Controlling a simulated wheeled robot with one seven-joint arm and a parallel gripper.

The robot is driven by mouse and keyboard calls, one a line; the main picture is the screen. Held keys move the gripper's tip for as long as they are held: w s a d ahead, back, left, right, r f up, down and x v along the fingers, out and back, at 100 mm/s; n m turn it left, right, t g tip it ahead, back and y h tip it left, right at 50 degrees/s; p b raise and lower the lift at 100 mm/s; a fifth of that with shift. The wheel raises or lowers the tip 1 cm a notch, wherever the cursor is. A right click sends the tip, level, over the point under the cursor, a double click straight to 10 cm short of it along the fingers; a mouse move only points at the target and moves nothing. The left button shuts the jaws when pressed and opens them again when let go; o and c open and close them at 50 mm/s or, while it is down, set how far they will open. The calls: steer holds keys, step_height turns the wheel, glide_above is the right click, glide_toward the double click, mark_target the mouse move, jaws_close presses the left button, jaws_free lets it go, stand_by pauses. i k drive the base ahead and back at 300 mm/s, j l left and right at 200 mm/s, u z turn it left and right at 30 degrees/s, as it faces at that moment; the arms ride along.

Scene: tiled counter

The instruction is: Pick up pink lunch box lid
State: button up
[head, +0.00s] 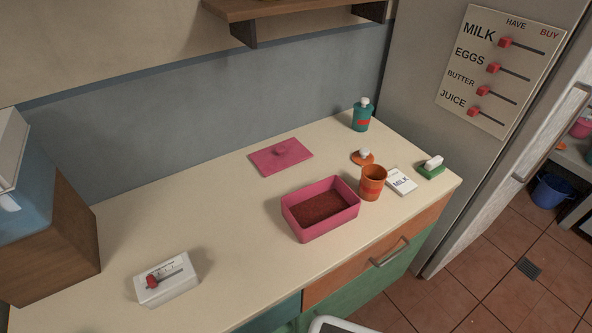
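My gripper is not in view. Nothing covers the lid.
An orange cup (372,184) stands just right of the box. Behind it are an orange lid with a white knob (363,157) and a teal bottle (361,117). The counter (215,205) left of the lid is clear.

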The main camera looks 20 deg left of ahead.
mark_target(269, 160)
steer(key=i+l, duration=0.15)
steer(key=l, duration=0.2)
steer(key=i+l+u, duration=0.15)
steer(key=l, duration=0.2)
steer(key=i+l, duration=0.1)
steer(key=l, duration=0.25)
steer(key=i+l+u, duration=0.15)
steer(key=l, duration=0.25)
steer(key=j+u, duration=0.1)
steer(key=u, duration=1.3)
steer(key=i, duration=0.45)
